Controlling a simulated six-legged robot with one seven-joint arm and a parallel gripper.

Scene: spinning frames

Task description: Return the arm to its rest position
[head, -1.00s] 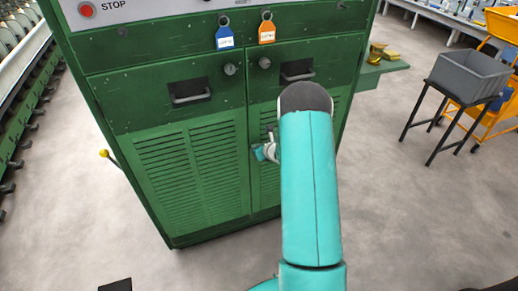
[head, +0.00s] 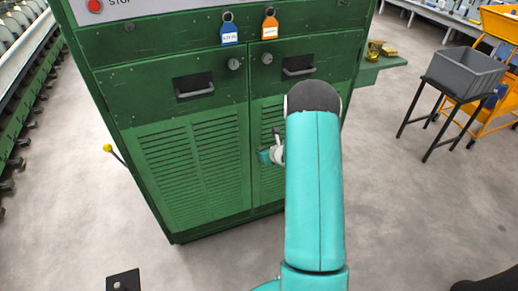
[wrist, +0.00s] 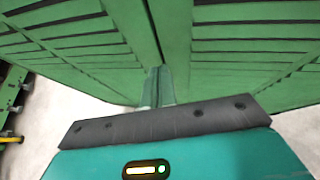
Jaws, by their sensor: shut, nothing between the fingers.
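My teal arm rises in front of the green cabinet in the head view. My gripper (head: 268,155) shows in part to the left of the arm link, in front of the right louvred door. The rest of it is hidden behind the link. In the wrist view my gripper (wrist: 158,72) has its fingers together with nothing between them, pointing at the cabinet doors. The green cabinet (head: 185,140) stands upright, and its doors are shut.
A blue tag (head: 229,34) and an orange tag (head: 270,29) hang on the cabinet front. A grey bin (head: 465,72) on a black stand is at right. A yellow-knobbed lever (head: 108,148) sticks out at the cabinet's left.

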